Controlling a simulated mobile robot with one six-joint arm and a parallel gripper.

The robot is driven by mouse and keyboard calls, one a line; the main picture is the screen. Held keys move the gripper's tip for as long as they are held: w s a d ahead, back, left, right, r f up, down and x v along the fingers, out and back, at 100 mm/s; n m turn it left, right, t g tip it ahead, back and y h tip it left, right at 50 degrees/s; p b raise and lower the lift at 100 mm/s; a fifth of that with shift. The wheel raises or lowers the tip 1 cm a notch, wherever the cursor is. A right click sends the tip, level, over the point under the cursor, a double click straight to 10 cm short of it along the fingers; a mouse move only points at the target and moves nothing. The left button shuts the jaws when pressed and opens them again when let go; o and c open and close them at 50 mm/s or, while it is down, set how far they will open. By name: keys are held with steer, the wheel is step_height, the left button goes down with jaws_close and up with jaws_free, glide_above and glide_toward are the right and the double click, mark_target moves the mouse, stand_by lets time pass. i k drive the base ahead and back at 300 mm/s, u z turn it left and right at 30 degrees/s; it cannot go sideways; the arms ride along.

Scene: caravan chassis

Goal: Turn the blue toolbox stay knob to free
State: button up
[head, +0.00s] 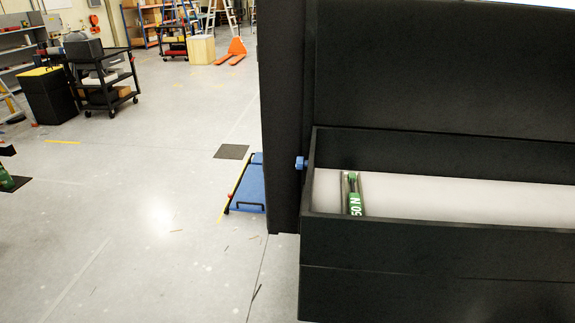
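A small blue knob (300,162) sticks out from the left end of a black toolbox (430,247), just below the top edge. I take it for the stay knob; its turn position is too small to read. The toolbox is open, with its dark lid (445,75) standing up behind it. Inside, against a pale floor, is a green and metal part marked "50 N" (355,204), near the left end. My gripper is not clearly seen in the head view.
A tall dark panel (283,120) stands close beside the knob on its left. A blue creeper board (249,188) lies on the floor beyond it. Black cart (100,75) and orange pallet jack (237,47) are farther back. The grey floor at left is mostly clear.

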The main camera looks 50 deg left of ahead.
mark_target(301, 163)
steer(key=u, duration=0.05)
steer(key=k, duration=0.2)
steer(key=u, duration=3.2)
steer(key=k, duration=0.65)
steer(key=z, duration=0.25)
steer(key=i, duration=0.95)
steer(key=z, duration=0.1)
